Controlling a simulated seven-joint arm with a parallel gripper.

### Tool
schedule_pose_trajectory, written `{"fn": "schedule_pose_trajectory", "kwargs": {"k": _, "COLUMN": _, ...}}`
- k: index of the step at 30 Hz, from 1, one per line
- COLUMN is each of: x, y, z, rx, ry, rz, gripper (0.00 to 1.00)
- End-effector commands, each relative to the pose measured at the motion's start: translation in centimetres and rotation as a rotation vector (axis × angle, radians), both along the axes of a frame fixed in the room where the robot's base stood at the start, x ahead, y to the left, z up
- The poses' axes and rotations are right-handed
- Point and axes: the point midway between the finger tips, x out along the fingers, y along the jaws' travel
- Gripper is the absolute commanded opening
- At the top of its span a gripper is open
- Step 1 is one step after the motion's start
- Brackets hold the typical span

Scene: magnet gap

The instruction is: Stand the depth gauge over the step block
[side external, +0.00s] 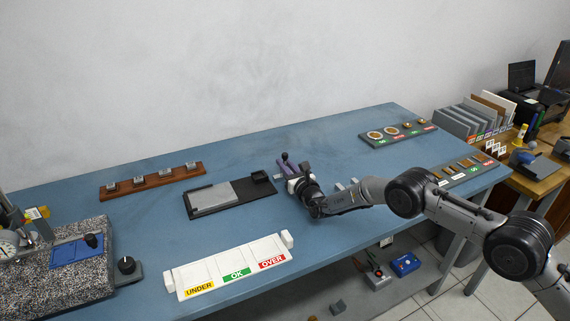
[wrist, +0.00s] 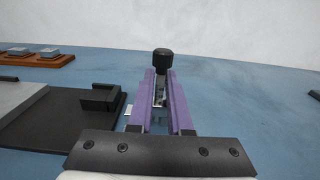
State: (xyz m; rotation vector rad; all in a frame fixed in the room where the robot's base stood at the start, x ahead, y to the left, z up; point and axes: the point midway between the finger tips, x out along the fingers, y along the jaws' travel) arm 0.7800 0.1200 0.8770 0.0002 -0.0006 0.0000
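My gripper (side external: 284,163) has two purple fingers and reaches out low over the blue bench. In the wrist view its fingers (wrist: 160,92) run nearly parallel with a narrow gap. A black round knob (wrist: 162,62) shows at the fingertips, with a metallic part below it in the gap. It may belong to the depth gauge, but its body is mostly hidden by the fingers. I cannot tell whether the fingers touch it. A flat grey plate (side external: 212,196) lies on a black base (side external: 237,203) left of my gripper. I cannot tell which thing is the step block.
A black notched block (wrist: 101,98) stands at the base's right end. A white UNDER/OK/OVER tray (side external: 230,268) lies at the front edge. A brown rack (side external: 150,181) with several grey blocks is at the back left. A speckled slab (side external: 62,265) stands far left. The back middle is clear.

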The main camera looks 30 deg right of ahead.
Motion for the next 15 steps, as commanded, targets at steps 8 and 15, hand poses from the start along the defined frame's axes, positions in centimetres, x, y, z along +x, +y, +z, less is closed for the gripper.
{"fn": "schedule_pose_trajectory", "kwargs": {"k": 8, "x": 0.00, "y": 0.00, "z": 0.03, "rx": 0.000, "ry": 0.000, "rz": 0.000, "gripper": 0.42}}
{"fn": "schedule_pose_trajectory", "kwargs": {"k": 15, "x": -0.04, "y": 0.00, "z": 0.44, "rx": 0.000, "ry": 0.001, "rz": 0.000, "gripper": 0.42}}
